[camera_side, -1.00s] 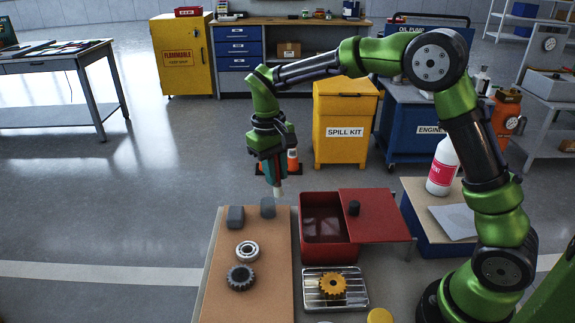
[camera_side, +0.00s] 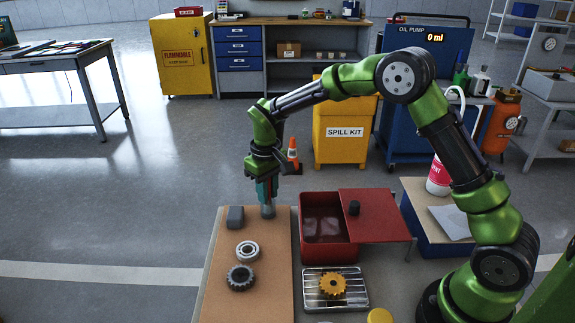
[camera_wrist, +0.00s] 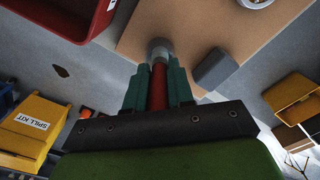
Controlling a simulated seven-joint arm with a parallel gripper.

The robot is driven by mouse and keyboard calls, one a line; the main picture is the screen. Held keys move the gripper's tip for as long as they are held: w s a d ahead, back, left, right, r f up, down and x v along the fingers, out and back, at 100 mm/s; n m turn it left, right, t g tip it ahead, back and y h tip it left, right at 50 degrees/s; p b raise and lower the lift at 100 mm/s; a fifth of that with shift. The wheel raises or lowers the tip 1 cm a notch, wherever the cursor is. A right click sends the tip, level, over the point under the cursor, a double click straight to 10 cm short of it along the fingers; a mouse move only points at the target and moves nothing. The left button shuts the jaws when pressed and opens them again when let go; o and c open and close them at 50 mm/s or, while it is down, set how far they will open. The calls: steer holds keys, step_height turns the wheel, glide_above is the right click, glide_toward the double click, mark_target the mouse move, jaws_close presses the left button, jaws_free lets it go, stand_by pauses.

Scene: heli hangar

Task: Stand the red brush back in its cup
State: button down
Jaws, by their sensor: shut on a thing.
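The red brush (camera_wrist: 158,90) is between the fingers of my gripper (camera_wrist: 158,70), which is shut on its handle. In the side view my gripper (camera_side: 266,193) points down just above the small grey cup (camera_side: 267,212) on the tan mat. The brush looks roughly upright. Its lower end meets the cup (camera_wrist: 158,45) in the wrist view and appears to be at or inside its mouth. The bristles are hidden, so I cannot tell how deep they sit.
A dark grey block (camera_side: 235,217) stands left of the cup. A bearing (camera_side: 247,251) and a dark gear (camera_side: 241,278) lie nearer on the mat (camera_side: 225,300). An open red box (camera_side: 328,252) stands to the right, behind a wire tray (camera_side: 312,301) with a yellow gear (camera_side: 333,285).

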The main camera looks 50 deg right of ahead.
steer(key=shift+f, duration=0.2)
steer(key=c, duration=1)
jaws_free()
step_height(320, 180, up, 12)
steer(key=shift+f, duration=0.15)
steer(key=shift+s+r, duration=0.15)
steer(key=shift+r, duration=0.2)
steer(key=s+r+m+t+y, duration=0.1)
steer(key=s+r+t, duration=0.25)
steer(key=s, duration=0.55)
steer(key=s+r+m+t+y, duration=0.1)
steer(key=s+r+t, duration=0.1)
steer(key=s+r, duration=0.5)
steer(key=s+f, duration=0.1)
steer(key=s, duration=0.2)
steer(key=s+f+m+t, duration=0.1)
steer(key=s+f, duration=0.1)
steer(key=s, duration=0.1)
steer(key=s+d+f+m, duration=0.1)
steer(key=s+f, duration=0.1)
steer(key=s, duration=0.1)
steer(key=shift+s+t, duration=0.15)
steer(key=shift+t, duration=0.2)
